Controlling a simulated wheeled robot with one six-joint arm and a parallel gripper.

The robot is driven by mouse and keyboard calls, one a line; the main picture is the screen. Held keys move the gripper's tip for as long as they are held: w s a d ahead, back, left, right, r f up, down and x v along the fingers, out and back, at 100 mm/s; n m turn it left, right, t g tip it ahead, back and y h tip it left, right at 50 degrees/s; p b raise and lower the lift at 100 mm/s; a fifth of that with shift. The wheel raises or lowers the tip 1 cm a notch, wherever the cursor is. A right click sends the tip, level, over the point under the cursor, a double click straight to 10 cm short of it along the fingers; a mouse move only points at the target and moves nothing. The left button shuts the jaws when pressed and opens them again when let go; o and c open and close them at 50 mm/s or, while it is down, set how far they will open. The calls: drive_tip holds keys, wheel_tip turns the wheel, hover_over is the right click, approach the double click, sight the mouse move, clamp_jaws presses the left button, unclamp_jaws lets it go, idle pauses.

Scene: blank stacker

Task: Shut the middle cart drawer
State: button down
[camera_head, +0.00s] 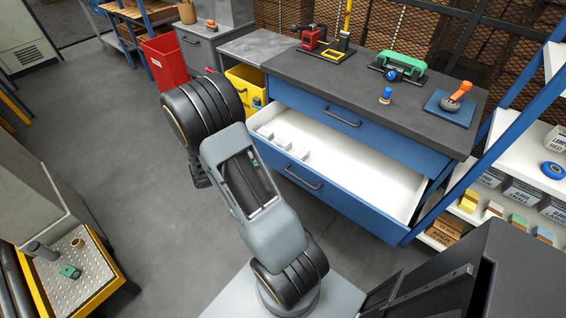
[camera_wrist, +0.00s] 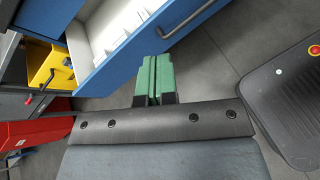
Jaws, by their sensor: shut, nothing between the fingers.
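The blue cart (camera_head: 435,150) has a dark top. Its upper drawer (camera_head: 385,135) is shut. The drawer below it, the middle drawer (camera_head: 350,215), stands pulled far out, with a white interior holding several small white boxes. Its grey bar handle (camera_head: 303,178) is on the blue front. In the wrist view the same drawer front (camera_wrist: 125,52) runs diagonally across the top, with its handle (camera_wrist: 172,27). My gripper (camera_wrist: 153,62) has green fingers, shut and empty, just short of the drawer front; contact cannot be told. My arm largely hides the gripper in the head view.
A yellow bin (camera_head: 243,88) stands left of the cart, and a red bin (camera_head: 163,60) farther left. A blue-framed shelf (camera_head: 505,130) stands close on the right. A perforated tray stand (camera_head: 75,275) is at lower left. The floor (camera_head: 110,130) left of the arm is clear.

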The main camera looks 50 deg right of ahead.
sight(287, 157)
drive_tip(key=w+d+f+n+t+h, duration=0.2)
drive_tip(key=d+f+n+t, duration=0.15)
drive_tip(key=f+n, duration=0.55)
drive_tip(key=d+f, duration=0.1)
drive_tip(key=d, duration=0.3)
drive_tip(key=d+f+m, duration=0.1)
drive_tip(key=d+f, duration=0.1)
drive_tip(key=d, duration=0.2)
drive_tip(key=d+f+m, duration=0.1)
drive_tip(key=d+f, duration=0.1)
drive_tip(key=d, duration=0.2)
drive_tip(key=shift+s, duration=0.1)
drive_tip(key=shift+d, duration=0.85)
drive_tip(key=shift+d+f, duration=0.1)
